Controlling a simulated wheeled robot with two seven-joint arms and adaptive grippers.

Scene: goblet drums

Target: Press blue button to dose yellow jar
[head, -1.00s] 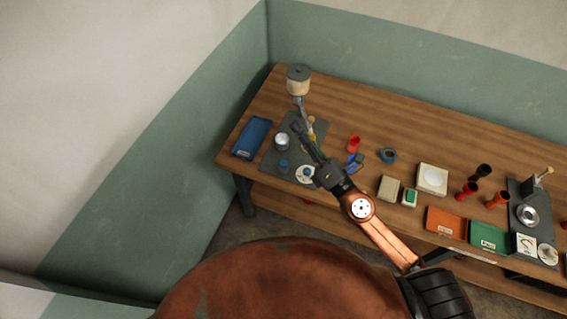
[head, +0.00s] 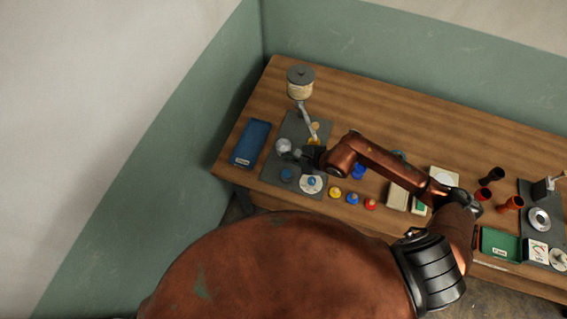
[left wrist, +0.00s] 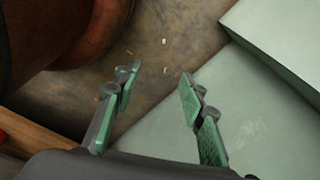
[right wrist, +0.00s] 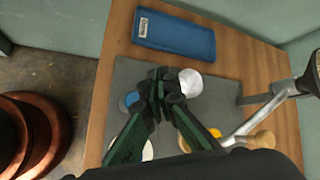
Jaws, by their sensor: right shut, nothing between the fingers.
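The dosing station stands on a dark grey mat (head: 270,170) at the table's left end, with a hopper (head: 300,84) and a slanted metal spout. A blue button (head: 287,174) is at the mat's front; it shows in the right wrist view (right wrist: 129,99), partly behind my fingers. A yellow item (right wrist: 214,132), probably the yellow jar, is partly hidden by my gripper; a bit shows in the head view (head: 314,141). My right gripper (right wrist: 160,84) is shut and empty above the mat, between button and silver dish (right wrist: 190,82). My left gripper (left wrist: 160,74) is open and empty, away from the table.
A blue tray (head: 250,144) lies left of the mat. A white dial with a blue knob (head: 311,184) sits beside the button. Yellow (head: 335,191), blue (head: 352,197) and red (head: 371,203) small pieces stand to the right. The back of the table is clear.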

